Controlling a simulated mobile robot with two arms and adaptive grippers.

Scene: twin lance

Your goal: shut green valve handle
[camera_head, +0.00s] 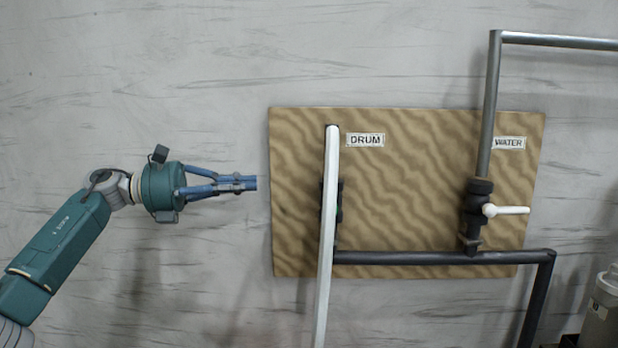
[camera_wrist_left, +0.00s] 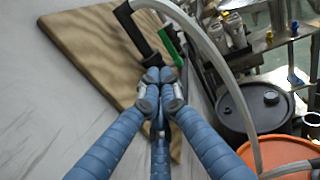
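A green handle (camera_wrist_left: 171,46) shows in the left wrist view, beside a dark pipe on the tan board and just beyond my fingertips. In the head view I cannot see the green handle; the white pipe in front of the DRUM valve (camera_head: 339,200) may hide it. My left gripper (camera_head: 250,183) is left of the board with its blue fingers together and nothing visible between them. In the left wrist view the fingertips (camera_wrist_left: 160,82) meet, apart from the handle as far as I can tell. My right gripper is not in view.
A white pipe (camera_head: 327,230) stands upright before the board (camera_head: 400,190). The WATER valve has a white handle (camera_head: 506,210) at right. A dark pipe (camera_head: 440,258) runs along the bottom. A dark drum (camera_wrist_left: 252,105) and an orange drum (camera_wrist_left: 285,152) stand below.

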